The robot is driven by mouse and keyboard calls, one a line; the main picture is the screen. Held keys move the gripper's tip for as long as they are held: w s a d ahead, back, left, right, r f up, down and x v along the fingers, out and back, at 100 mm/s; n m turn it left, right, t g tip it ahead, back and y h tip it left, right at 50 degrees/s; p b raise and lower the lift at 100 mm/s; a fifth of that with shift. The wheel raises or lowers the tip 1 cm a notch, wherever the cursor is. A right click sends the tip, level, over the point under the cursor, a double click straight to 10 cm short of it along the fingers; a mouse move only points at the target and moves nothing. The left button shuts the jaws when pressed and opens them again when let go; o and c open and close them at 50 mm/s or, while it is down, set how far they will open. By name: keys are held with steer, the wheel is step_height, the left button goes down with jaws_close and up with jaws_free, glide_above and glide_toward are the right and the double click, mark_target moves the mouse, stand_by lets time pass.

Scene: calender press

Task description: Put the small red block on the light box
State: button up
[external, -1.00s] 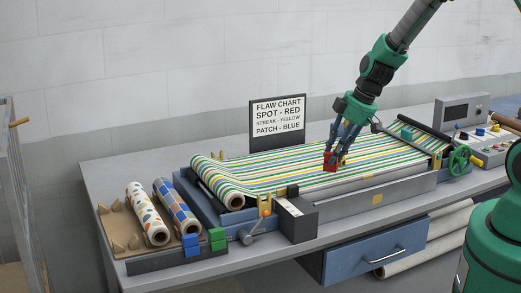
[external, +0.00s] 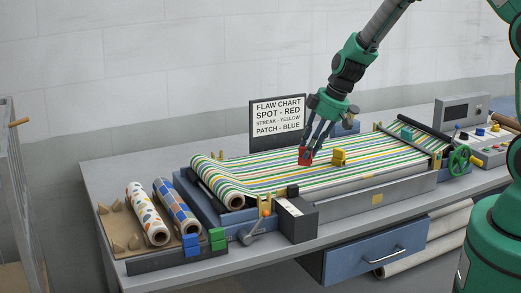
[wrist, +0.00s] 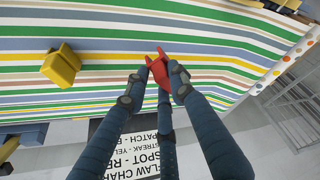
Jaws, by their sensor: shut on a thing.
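The small red block (external: 304,158) is between the fingers of my gripper (external: 307,150), above the striped sheet (external: 260,170). I cannot tell how high the block is over the sheet. A yellow block (external: 339,158) stands on the sheet to the right of my gripper; it also shows in the wrist view (wrist: 61,66). No separately marked light box is clear; the sheet covers the long bed.
The flaw chart sign (external: 278,118) stands behind the bed, close to my fingers in the wrist view (wrist: 130,150). Patterned rolls (external: 147,213), a green block (external: 217,238) and a dark box (external: 298,222) are at the left and front.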

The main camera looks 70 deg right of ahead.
mark_target(309, 158)
steer(key=shift+f, duration=1.75)
steer(key=shift+f+b, duration=0.15)
steer(key=shift+b, duration=0.2)
steer(key=o, duration=0.9)
steer(key=shift+o, duration=0.2)
steer(key=shift+r+p, duration=0.2)
steer(key=shift+p, duration=0.1)
steer(key=shift+s+r, duration=0.2)
steer(key=shift+r, duration=0.4)
steer(key=v, duration=1)
steer(key=shift+s+r, duration=0.25)
steer(key=shift+r, duration=0.05)
